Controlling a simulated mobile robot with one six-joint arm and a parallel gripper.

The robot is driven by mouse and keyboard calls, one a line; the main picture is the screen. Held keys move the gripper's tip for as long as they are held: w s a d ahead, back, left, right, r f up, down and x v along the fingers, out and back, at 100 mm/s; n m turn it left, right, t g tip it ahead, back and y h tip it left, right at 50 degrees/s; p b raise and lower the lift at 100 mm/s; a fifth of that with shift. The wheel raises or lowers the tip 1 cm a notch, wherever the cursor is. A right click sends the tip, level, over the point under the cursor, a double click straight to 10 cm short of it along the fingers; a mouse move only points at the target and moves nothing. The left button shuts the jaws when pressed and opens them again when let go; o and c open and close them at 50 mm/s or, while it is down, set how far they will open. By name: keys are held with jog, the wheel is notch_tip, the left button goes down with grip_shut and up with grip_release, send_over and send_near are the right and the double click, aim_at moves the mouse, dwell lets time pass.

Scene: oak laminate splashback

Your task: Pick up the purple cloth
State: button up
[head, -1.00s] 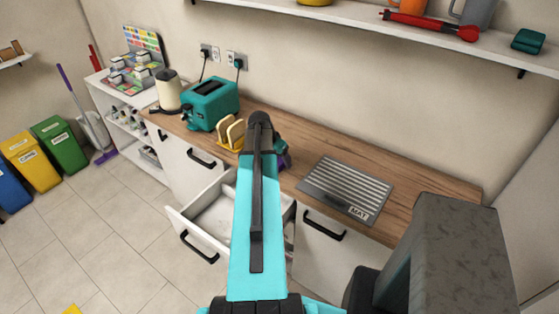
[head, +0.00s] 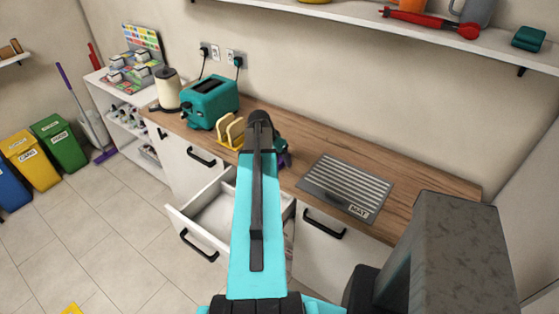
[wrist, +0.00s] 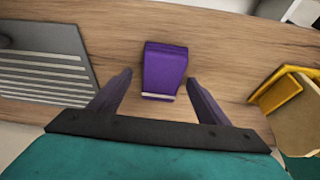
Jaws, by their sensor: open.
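The purple cloth (wrist: 165,70) lies folded on the wooden counter in the wrist view, with a pale band along its near edge. My gripper (wrist: 160,90) is open. Its two fingers stand apart on the left and right of the cloth's near end, and nothing is held between them. I cannot tell how high the fingertips are above the counter. In the head view my own arm hides most of the gripper, and only a small part of it (head: 283,157) shows to the right of the arm. The cloth cannot be made out there.
A grey ribbed mat (head: 347,186) lies right of the gripper. A yellow toast rack (head: 230,132) and a teal toaster (head: 210,103) stand to the left. An open drawer (head: 208,222) juts out below the counter. A shelf (head: 350,23) runs above.

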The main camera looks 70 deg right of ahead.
aim_at(280, 157)
jog(key=shift+f, duration=0.15)
dwell(0.5)
jog(key=c, duration=1.1)
jog(key=shift+c, duration=0.2)
jog(key=shift+r, duration=0.35)
jog(key=shift+r+b, duration=0.85)
jog(key=shift+r, duration=0.7)
jog(key=w+a+r+b, duration=0.1)
jog(key=w+a+b, duration=0.1)
jog(key=a+b, duration=0.8)
jog(key=a, duration=0.3)
jog(key=shift+w, duration=0.25)
